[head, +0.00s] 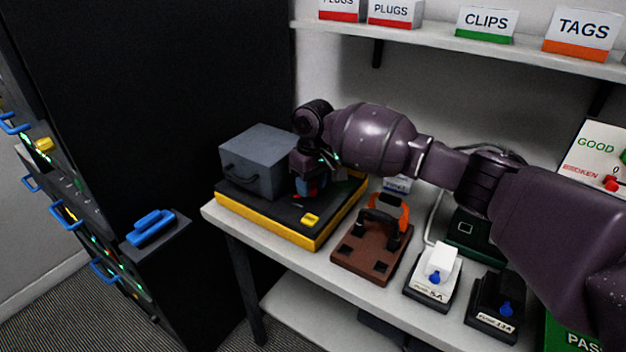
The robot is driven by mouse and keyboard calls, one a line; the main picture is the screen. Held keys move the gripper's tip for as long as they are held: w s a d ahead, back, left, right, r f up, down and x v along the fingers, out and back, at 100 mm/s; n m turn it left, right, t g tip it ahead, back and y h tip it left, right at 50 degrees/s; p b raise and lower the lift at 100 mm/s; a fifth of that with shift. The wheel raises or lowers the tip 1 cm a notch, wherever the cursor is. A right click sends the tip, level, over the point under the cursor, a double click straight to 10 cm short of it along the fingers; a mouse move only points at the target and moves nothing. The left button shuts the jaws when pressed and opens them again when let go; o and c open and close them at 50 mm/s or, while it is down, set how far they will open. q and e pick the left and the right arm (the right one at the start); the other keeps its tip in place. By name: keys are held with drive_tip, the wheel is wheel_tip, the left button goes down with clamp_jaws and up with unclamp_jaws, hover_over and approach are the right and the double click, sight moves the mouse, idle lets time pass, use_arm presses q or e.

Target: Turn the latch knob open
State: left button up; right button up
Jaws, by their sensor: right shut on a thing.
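A grey box (262,160) with a dark handle on its front sits on a black base with a yellow edge (272,229), at the left end of the table. My right gripper (310,184) points down just right of the grey box, over the black base. It is shut on the latch knob, which is mostly hidden by the fingers; small blue and red parts show there. How far the knob is turned cannot be told. A small yellow block (310,219) lies on the base in front of the gripper. My left gripper is out of view.
A brown block with an orange and black clamp (374,245), a white switch unit (435,271) and a black unit with a blue knob (494,309) stand to the right. A black cabinet (150,100) rises at left. A shelf (460,48) with labelled boxes hangs above.

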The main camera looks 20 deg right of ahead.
drive_tip(key=shift+r+n+p, duration=0.15)
drive_tip(key=shift+n+p, duration=0.15)
drive_tip(key=shift+d+n+p, duration=0.1)
drive_tip(key=shift+n+p, duration=0.25)
drive_tip(key=shift+n, duration=0.55)
drive_tip(key=shift+w+n, duration=0.1)
drive_tip(key=shift+n, duration=0.5)
drive_tip(key=shift+n+p, duration=0.3)
drive_tip(key=shift+n, duration=0.3)
drive_tip(key=o, duration=0.9)
drive_tip(key=shift+f, duration=0.2)
